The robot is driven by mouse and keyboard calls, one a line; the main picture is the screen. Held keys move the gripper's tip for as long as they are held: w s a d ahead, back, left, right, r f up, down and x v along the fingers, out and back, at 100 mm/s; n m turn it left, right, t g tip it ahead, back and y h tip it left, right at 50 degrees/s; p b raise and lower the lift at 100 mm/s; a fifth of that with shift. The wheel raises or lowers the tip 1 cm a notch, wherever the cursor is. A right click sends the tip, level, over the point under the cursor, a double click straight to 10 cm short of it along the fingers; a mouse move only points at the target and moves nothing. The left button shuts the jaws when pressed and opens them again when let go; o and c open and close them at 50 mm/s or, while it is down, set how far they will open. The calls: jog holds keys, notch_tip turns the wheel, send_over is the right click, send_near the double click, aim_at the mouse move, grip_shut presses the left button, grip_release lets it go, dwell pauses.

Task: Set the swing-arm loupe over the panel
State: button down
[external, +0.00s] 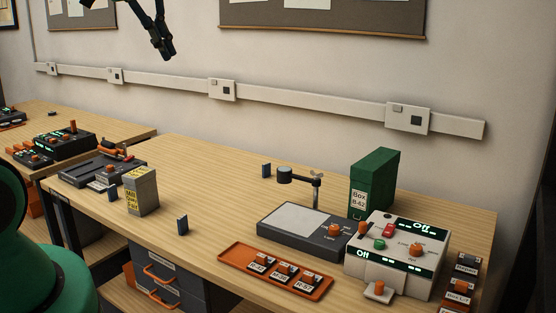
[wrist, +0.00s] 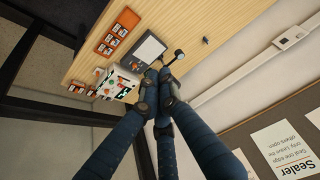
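The swing-arm loupe has a dark round head (external: 285,174) on a thin arm from a short metal post (external: 316,192). The post stands at the back of a dark light box with a pale flat panel (external: 300,219). The head hangs beyond the panel's back-left edge, beside it rather than over it. In the wrist view the loupe head (wrist: 180,54) shows apart from the white panel (wrist: 149,49). My gripper (external: 168,57) is high in front of the wall, far from the loupe. Its fingers (wrist: 159,75) converge, but their closure is unclear. Nothing shows held.
A white control unit (external: 395,258) with "Off" displays stands right of the light box. A green box (external: 374,180) stands behind. An orange tray (external: 275,271) with small blocks lies in front. A grey labelled box (external: 141,191) stands left; the desk between is mostly clear.

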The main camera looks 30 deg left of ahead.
jog(key=w+f, duration=0.1)
jog(key=w, duration=1.1)
jog(key=m+g, duration=0.1)
jog(key=g, duration=0.1)
send_over(299, 179)
jog(key=w+a, duration=0.5)
notch_tip(299, 179, down, 28)
jog(key=shift+w+a+f, duration=0.1)
jog(key=shift+a+f, duration=0.05)
jog(key=shift+f, duration=0.1)
jog(key=shift+f, duration=0.1)
jog(key=x, duration=1)
jog(key=shift+s+a+b, duration=0.15)
jog(key=shift+s+b, duration=0.5)
jog(key=shift+s, duration=1.15)
